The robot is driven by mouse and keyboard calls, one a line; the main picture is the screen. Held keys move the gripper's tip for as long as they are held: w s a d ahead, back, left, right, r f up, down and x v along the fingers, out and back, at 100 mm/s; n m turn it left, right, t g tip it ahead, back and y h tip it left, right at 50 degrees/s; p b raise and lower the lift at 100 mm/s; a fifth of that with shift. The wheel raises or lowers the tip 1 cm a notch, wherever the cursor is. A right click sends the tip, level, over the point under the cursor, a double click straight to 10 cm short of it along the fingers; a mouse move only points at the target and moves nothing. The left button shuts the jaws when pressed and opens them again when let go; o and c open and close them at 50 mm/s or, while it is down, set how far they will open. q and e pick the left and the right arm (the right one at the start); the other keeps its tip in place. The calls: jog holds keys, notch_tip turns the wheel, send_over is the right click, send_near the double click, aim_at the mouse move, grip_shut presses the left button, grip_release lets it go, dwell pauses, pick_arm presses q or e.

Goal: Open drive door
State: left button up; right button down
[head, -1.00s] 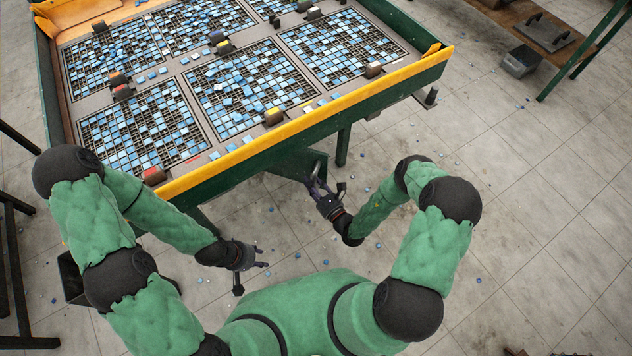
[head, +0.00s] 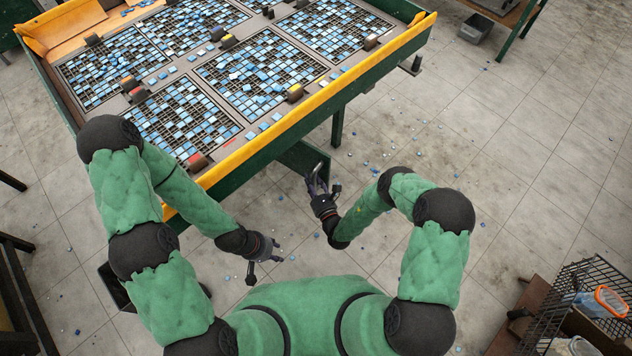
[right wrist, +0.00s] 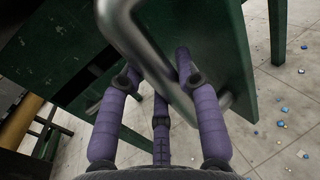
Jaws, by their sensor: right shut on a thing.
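The drive door is a dark green panel (head: 298,157) under the near side of the green table, standing out at an angle from it. In the right wrist view the door's green face (right wrist: 228,45) carries a bent grey metal handle (right wrist: 128,32). My right gripper (head: 318,183) is at the door's outer end. Its purple fingers (right wrist: 160,100) are shut around the handle, one finger on the far side of the bar. My left gripper (head: 268,250) hangs empty over the floor, lower left of the door, its fingers spread.
The table's yellow rim (head: 315,98) runs above the door, with grids of blue tiles on top. A table leg (head: 338,127) stands behind the door. A wire basket (head: 575,300) is at the lower right.

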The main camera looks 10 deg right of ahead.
jog(key=shift+w+r, duration=0.2)
jog(key=shift+w, duration=0.1)
jog(key=c, duration=0.8)
grip_release()
jog(key=shift+a+f, duration=0.1)
jog(key=shift+f, duration=0.05)
jog(key=shift+c, duration=0.2)
jog(key=shift+s, duration=0.1)
jog(key=shift+s+d+f, duration=0.1)
jog(key=shift+s+d, duration=0.1)
jog(key=shift+s, duration=0.25)
jog(key=v, duration=1.1)
